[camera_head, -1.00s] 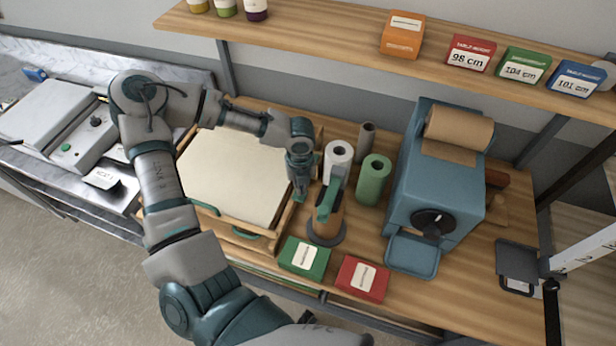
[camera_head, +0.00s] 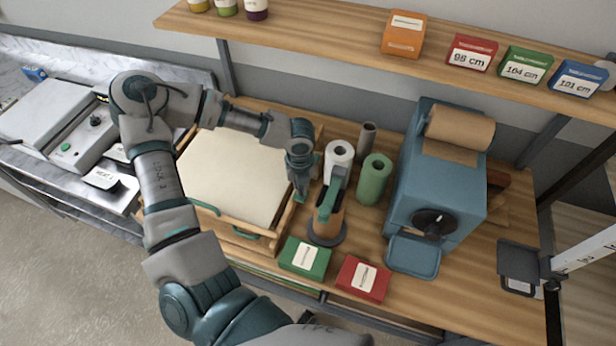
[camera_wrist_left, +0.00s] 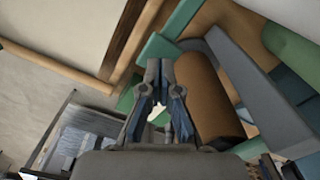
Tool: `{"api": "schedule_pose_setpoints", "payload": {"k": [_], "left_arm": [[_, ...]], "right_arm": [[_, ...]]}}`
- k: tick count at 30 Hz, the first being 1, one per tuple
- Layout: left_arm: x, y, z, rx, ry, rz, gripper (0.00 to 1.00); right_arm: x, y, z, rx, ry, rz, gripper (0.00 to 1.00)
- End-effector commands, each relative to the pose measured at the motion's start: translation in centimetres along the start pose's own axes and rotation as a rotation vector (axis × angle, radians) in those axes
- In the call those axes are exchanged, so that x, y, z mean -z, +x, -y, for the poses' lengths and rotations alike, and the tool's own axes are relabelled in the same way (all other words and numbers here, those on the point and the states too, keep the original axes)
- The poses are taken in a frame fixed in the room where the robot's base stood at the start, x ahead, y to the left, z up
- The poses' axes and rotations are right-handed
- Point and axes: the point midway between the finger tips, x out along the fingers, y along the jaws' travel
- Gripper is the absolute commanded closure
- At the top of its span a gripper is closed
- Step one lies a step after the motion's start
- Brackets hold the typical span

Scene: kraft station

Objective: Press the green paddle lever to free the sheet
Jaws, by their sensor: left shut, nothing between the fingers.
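A small upright stand holds a brown roll (camera_head: 323,228) on a round grey base. A green paddle lever (camera_head: 331,203) sits at its upper part. My left gripper (camera_head: 300,196) points down just left of the stand, close to the lever, with its fingers shut and empty. In the left wrist view, the closed fingertips (camera_wrist_left: 160,66) are right by the end of a green bar (camera_wrist_left: 155,48), which looks like the lever. The brown roll (camera_wrist_left: 208,98) is to their right. I cannot tell whether fingertips and bar touch. My right gripper is not in view.
A wooden tray with a pale sheet stack (camera_head: 235,170) lies left of the gripper. A white roll (camera_head: 339,155) and a green roll (camera_head: 373,180) stand behind the stand. Green (camera_head: 304,258) and red (camera_head: 363,279) boxes are in front. A blue dispenser (camera_head: 440,190) is right.

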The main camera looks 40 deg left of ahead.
Motion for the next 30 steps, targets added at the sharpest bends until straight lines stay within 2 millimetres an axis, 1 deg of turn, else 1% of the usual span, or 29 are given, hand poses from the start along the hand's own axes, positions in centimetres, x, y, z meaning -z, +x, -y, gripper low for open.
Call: {"api": "schedule_pose_setpoints", "payload": {"k": [30], "left_arm": [[0.0,3.2,0.0,-0.001,0.000,0.000,1.00]], "right_arm": [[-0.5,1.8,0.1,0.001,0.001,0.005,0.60]]}}
